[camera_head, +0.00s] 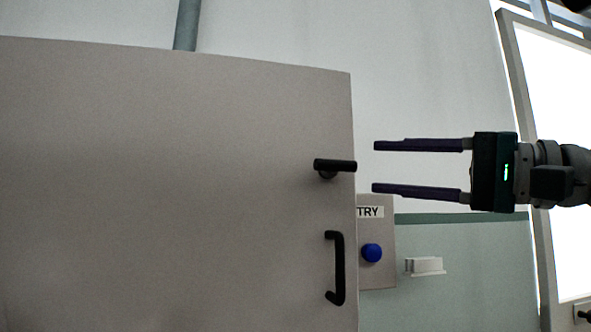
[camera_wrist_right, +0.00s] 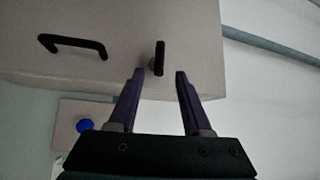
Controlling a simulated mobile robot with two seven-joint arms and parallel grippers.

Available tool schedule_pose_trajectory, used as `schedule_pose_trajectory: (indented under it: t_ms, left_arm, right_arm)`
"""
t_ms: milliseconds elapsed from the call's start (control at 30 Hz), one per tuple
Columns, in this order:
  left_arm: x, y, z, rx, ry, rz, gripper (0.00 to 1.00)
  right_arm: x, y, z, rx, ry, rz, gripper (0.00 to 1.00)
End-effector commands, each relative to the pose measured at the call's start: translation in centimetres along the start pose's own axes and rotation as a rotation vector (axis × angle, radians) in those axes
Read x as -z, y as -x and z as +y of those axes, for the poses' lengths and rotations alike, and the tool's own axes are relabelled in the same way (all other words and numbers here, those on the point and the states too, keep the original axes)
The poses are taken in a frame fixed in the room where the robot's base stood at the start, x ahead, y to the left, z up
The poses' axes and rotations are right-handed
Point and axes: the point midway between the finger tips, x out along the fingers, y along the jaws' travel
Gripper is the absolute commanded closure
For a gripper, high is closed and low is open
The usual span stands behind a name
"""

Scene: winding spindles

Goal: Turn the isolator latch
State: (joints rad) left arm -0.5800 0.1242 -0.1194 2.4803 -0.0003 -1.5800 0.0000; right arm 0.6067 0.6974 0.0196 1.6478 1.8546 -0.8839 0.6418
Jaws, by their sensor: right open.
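The isolator latch (camera_head: 335,166) is a short black lever on a round base near the right edge of a large grey cabinet door (camera_head: 170,190). In the head view it lies level. My right gripper (camera_head: 374,169) is open and empty to the right of the latch, its two dark fingers pointing left at it with a small gap. My left gripper is not in view.
A black pull handle (camera_head: 338,268) sits on the door below the latch. Right of the door is a grey box with a blue button (camera_head: 371,253) and a partly hidden label ending in "TRY". A small white bracket (camera_head: 425,266) is on the wall. A bright window stands at the far right.

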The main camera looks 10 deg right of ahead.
Motion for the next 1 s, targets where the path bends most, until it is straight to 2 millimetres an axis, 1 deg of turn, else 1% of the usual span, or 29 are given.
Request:
schedule_pose_trajectory:
  t_ms: [33,200,300,467,700,1000]
  left_arm:
    - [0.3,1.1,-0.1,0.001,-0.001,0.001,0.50]
    - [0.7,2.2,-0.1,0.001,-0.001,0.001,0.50]
    - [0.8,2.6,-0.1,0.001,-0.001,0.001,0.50]
    - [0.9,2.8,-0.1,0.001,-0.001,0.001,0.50]
    - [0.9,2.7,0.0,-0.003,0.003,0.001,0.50]
    - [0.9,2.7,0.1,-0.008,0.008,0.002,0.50]
  right_arm:
    - [0.0,-1.2,-0.6,0.002,-0.003,-0.002,0.51]
    - [-0.1,-4.2,-0.4,0.000,-0.001,-0.002,0.51]
    - [0.0,-5.4,-0.3,0.000,-0.001,-0.002,0.51]
    - [-0.1,-6.2,0.0,-0.002,0.002,-0.001,0.51]
    - [-0.1,-6.2,0.1,-0.002,0.003,-0.001,0.52]
    - [-0.1,-6.2,0.1,-0.003,0.003,-0.001,0.86]
